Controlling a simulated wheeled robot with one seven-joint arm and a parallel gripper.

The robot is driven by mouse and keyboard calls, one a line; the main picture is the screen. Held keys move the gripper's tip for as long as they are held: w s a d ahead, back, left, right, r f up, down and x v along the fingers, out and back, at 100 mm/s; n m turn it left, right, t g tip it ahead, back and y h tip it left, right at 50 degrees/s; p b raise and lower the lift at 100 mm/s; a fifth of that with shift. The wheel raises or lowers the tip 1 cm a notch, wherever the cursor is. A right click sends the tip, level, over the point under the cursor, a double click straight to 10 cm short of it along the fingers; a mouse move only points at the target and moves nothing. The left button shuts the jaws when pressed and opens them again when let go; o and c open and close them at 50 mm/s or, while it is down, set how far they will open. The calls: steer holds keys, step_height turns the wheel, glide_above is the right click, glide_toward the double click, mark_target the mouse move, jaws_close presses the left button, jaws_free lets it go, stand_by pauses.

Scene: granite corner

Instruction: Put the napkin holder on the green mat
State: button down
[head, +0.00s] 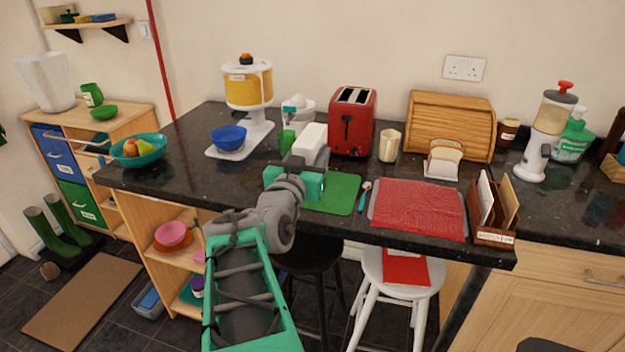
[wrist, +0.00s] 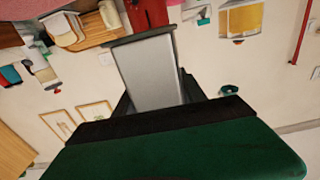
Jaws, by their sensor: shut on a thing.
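The napkin holder (head: 311,140), a pale upright block, is in my gripper (head: 305,167). In the wrist view it is a flat grey panel (wrist: 152,75) between the dark fingers of my gripper (wrist: 157,98), which is shut on it. The green mat (head: 340,194) lies on the dark granite counter, just right of and below my gripper in the head view. My gripper covers the mat's left part. The holder appears over or just behind the mat's back left; I cannot tell whether its hidden underside touches anything.
A red toaster (head: 352,122) stands behind the mat, with a cream cup (head: 389,146) to its right. A spoon (head: 364,196) and a red cloth-covered tray (head: 418,209) lie right of the mat. A green cup (head: 287,141) and blue bowl (head: 228,138) are left.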

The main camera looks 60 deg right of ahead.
steer(key=shift+w+d+f+p, duration=0.1)
steer(key=shift+w+d+f, duration=0.8)
steer(key=shift+d+f, duration=1.05)
steer(key=shift+w+d+f+p, duration=0.15)
steer(key=shift+w+d+f, duration=0.8)
steer(key=shift+d+f, duration=1)
steer(key=shift+w+d+f+p, duration=0.1)
steer(key=shift+w+d+f, duration=0.8)
steer(key=shift+d+f, duration=1.05)
steer(key=shift+a+f, duration=0.35)
steer(key=shift+f, duration=0.1)
steer(key=shift+f+b, duration=0.15)
steer(key=shift+b, duration=0.15)
steer(key=c, duration=0.7)
jaws_free()
steer(key=shift+o, duration=0.2)
